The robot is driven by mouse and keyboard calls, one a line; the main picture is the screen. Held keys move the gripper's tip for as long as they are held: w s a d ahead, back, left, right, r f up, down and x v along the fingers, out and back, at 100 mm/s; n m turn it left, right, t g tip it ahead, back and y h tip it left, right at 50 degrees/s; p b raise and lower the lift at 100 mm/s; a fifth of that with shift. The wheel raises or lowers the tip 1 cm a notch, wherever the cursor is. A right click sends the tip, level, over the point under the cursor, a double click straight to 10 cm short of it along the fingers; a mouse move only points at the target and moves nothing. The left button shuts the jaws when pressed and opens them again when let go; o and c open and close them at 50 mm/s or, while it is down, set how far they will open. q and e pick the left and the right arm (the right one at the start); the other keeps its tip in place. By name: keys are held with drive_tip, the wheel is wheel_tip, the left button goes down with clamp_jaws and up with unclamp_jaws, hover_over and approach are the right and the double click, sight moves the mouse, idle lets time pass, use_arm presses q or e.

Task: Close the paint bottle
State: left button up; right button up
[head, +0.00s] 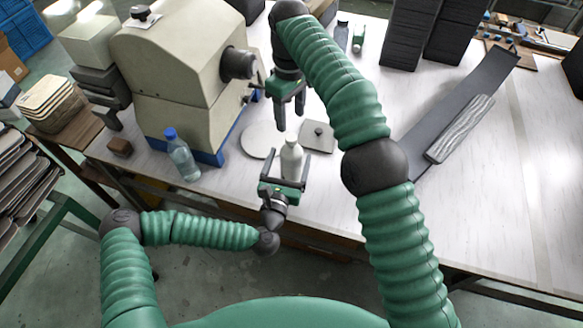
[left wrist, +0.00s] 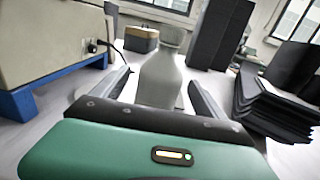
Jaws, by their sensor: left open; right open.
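The pale grey-white bottle (head: 291,160) stands upright near the table's front edge. My right gripper (head: 290,119) is open and empty, pointing down above and behind the bottle. A square light plate (head: 326,143) beside the bottle has a small dark knob-like piece (head: 318,131) on it. I cannot tell if that piece is the cap.
A round pale disc (head: 257,139) lies left of the bottle. A blue-capped clear bottle (head: 182,157) stands farther left, before a large beige machine (head: 172,70). A dark sloping tray (head: 455,105) lies at right. The front right of the table is clear.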

drive_tip(key=shift+f+b, duration=0.6)
drive_tip(key=shift+f, duration=0.15)
use_arm(q)
drive_tip(key=v, duration=1.1)
drive_tip(key=shift+f, duration=0.1)
